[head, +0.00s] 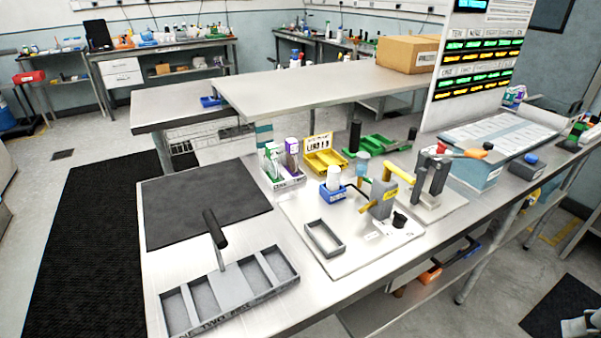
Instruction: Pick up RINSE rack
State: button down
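A grey open rack (232,292) with several compartments lies at the near left of the steel bench, in front of a dark mat. A thin post with a black handle (215,228) rises from its middle and leans. Lettering runs along its front edge, but only parts such as "TWO" can be made out; I cannot read RINSE on it. A green rack (378,143) with a black upright handle (355,136) stands farther back; I see no readable label on it. My gripper cannot be made out in the head view; only a pale grey piece shows at the lower right corner.
The dark mat (203,204) is bare. A white board (345,262) right of the grey rack holds a small grey tray (324,238), a blue holder and a grey clamp device. A yellow bin (326,162) and bottles stand behind. A raised shelf (330,88) overhangs the back.

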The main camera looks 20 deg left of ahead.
aim_at(189, 309)
jog(key=u, duration=1.35)
jog(key=i+l+u, duration=0.15)
jog(key=l, duration=0.2)
jog(key=i+l+u, duration=0.3)
jog(key=l, duration=0.45)
jog(key=i+l+u, duration=0.2)
jog(key=l, duration=0.25)
